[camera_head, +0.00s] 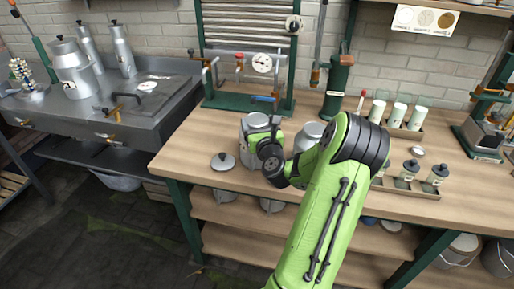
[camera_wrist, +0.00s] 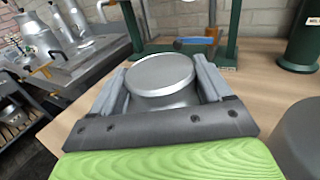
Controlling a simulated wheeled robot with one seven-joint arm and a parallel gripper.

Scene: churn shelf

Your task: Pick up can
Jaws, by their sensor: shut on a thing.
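A grey metal can (camera_head: 252,157) stands near the front edge of the wooden workbench, partly hidden by my green arm and gripper in the head view. In the wrist view the can (camera_wrist: 163,78) sits upright between the two grey fingers, its round top in sight. My gripper (camera_wrist: 160,85) is shut on the can, with a finger on each side of it. I cannot tell whether the can's base touches the bench.
A second metal can (camera_head: 308,134) stands just right, partly behind my arm. A small lid (camera_head: 223,161) lies left of the held can. A green press frame (camera_head: 245,101) stands behind. Bottle racks (camera_head: 410,187) are at right. A metal sink counter (camera_head: 150,100) is at left.

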